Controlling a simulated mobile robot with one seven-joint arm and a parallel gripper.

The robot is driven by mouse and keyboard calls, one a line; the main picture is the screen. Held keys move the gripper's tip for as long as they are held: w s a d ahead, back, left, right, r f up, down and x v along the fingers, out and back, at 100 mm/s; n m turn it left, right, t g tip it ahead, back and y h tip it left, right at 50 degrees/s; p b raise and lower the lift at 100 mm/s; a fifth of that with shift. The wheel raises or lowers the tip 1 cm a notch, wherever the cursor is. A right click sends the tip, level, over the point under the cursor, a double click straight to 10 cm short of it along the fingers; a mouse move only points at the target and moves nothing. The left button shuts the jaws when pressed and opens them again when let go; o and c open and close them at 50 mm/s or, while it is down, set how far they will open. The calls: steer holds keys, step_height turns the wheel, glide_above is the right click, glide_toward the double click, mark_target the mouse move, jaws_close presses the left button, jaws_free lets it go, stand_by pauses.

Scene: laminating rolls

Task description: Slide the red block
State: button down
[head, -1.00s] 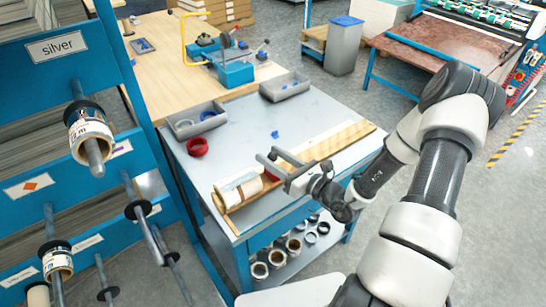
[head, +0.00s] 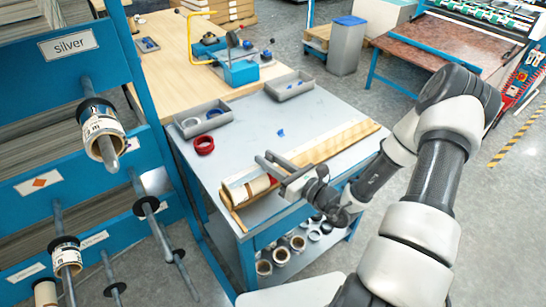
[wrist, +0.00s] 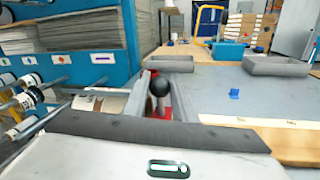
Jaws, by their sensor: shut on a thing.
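The red block (wrist: 166,107) shows in the wrist view low between my two fingers, partly hidden by them. A metal post with a black ball knob stands up in front of it, between the fingers. In the head view only a small red patch of the block (head: 273,180) shows beside my gripper (head: 263,157). My gripper is closed around the block, over the wooden rail on the grey bench. A white and brown roll (head: 250,188) lies at the rail's near left end, left of the block.
The long wooden rail (head: 340,140) runs right along the grey bench (head: 235,130). A red ring (head: 204,145) and two grey trays (head: 203,119) (head: 289,86) stand behind. The blue rack (head: 95,85) with rods is at left. A blue scrap (head: 281,132) lies on the bench.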

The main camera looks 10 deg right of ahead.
steer(key=c, duration=1.5)
jaws_free()
steer(key=shift+o, duration=0.2)
steer(key=shift+d, duration=0.1)
steer(key=v, duration=1.7)
steer(key=shift+s, duration=0.2)
steer(key=shift+d, duration=0.1)
